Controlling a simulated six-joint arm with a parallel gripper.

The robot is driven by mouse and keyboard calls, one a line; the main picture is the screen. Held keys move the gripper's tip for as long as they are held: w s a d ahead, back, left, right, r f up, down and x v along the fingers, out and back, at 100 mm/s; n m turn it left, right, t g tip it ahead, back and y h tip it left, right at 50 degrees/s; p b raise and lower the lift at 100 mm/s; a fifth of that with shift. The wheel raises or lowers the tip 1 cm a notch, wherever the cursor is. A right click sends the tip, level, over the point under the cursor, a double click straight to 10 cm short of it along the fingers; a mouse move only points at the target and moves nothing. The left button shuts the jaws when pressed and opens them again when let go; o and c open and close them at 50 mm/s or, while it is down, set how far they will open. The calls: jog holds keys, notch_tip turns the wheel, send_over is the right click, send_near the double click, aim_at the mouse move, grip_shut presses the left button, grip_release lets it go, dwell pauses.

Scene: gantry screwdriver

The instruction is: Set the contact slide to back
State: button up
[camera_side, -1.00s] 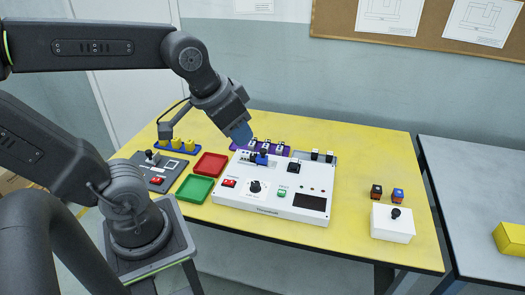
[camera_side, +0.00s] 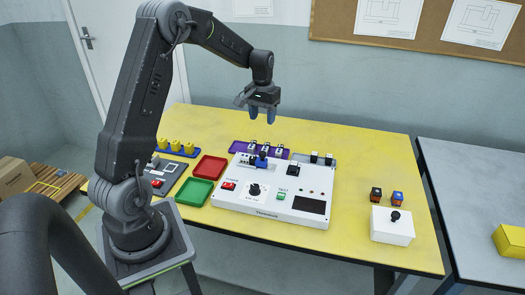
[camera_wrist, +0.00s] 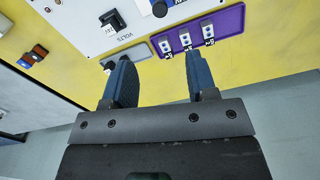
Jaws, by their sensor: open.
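The white control panel (camera_side: 232,198) lies on the yellow table, and part of it shows in the wrist view (camera_wrist: 85,40). A blue piece with a dark part (camera_side: 262,160) stands on the panel near its back edge. A black square control (camera_side: 293,169) sits to its right and also shows in the wrist view (camera_wrist: 112,20). I cannot tell surely which is the contact slide or its position. My gripper (camera_side: 262,116) is open and empty, pointing down, well above the back of the panel. Its two blue fingers show apart in the wrist view (camera_wrist: 159,65).
A purple tray (camera_side: 236,147) with several small pieces lies behind the panel. A red tray (camera_side: 209,168) and a green tray (camera_side: 195,190) lie to its left. A white box with a black knob (camera_side: 393,230) stands at the right.

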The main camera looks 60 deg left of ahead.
aim_at(263, 153)
notch_tip(263, 153, down, 14)
jog(key=shift+r, duration=0.15)
dwell(0.3)
jog(key=shift+c, duration=0.3)
grip_shut()
